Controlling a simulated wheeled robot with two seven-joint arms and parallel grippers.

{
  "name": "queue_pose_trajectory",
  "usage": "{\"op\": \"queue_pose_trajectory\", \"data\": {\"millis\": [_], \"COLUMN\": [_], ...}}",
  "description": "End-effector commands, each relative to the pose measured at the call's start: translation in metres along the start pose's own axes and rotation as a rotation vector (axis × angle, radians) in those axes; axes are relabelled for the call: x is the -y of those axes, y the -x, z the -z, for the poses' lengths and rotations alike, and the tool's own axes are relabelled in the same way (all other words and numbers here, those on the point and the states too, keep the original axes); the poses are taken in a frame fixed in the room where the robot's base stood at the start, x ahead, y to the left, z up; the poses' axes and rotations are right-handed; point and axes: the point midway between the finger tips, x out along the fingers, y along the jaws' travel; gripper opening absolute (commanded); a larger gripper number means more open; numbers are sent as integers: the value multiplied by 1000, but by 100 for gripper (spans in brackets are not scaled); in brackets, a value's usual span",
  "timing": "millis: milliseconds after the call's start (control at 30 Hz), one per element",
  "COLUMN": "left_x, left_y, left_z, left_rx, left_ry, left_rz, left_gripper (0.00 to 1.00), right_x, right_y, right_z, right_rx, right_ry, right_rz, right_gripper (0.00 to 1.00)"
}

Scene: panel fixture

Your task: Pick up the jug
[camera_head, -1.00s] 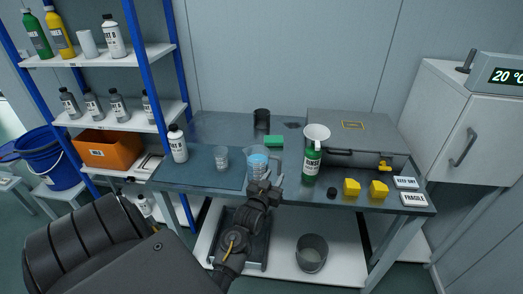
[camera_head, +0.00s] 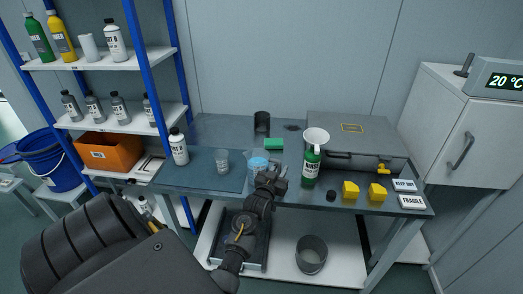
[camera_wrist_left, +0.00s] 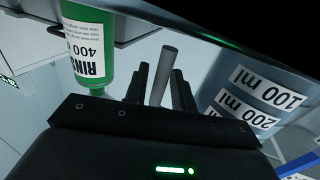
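The jug (camera_head: 258,164) is clear with blue liquid and stands upright near the front edge of the bench. My left gripper (camera_head: 279,172) is at its right side, partly covering it in the head view. In the left wrist view the jug (camera_wrist_left: 250,98) shows 100 ml and 200 ml labels. A grey bar, which looks like the jug's handle (camera_wrist_left: 168,65), stands between the two fingers of my left gripper (camera_wrist_left: 163,80). The fingers look apart, with gaps beside the bar. My right gripper is not in view.
A small beaker (camera_head: 222,160) is left of the jug, and a green sponge (camera_head: 274,147) lies behind. Yellow blocks (camera_head: 351,190) and a grey case (camera_head: 345,128) are further right.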

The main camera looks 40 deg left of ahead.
Motion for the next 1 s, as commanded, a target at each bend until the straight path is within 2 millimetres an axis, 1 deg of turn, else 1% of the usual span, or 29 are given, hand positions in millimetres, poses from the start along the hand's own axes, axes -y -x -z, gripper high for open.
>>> {"op": "queue_pose_trajectory", "data": {"millis": [33,167,200,767,1000], "left_x": [0,0,0,0,0], "left_y": [0,0,0,0,0], "left_z": [0,0,0,2,10], "left_rx": [0,0,0,-3,-5], "left_ry": [0,0,0,0,-1], "left_rz": [0,0,0,-1,0], "left_gripper": [19,2,0,0,0], "right_x": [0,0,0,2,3], "right_y": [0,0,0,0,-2], "right_z": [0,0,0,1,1], "right_rx": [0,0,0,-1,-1], "right_ry": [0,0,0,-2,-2], "right_rz": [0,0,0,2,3], "right_gripper": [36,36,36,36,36]}}
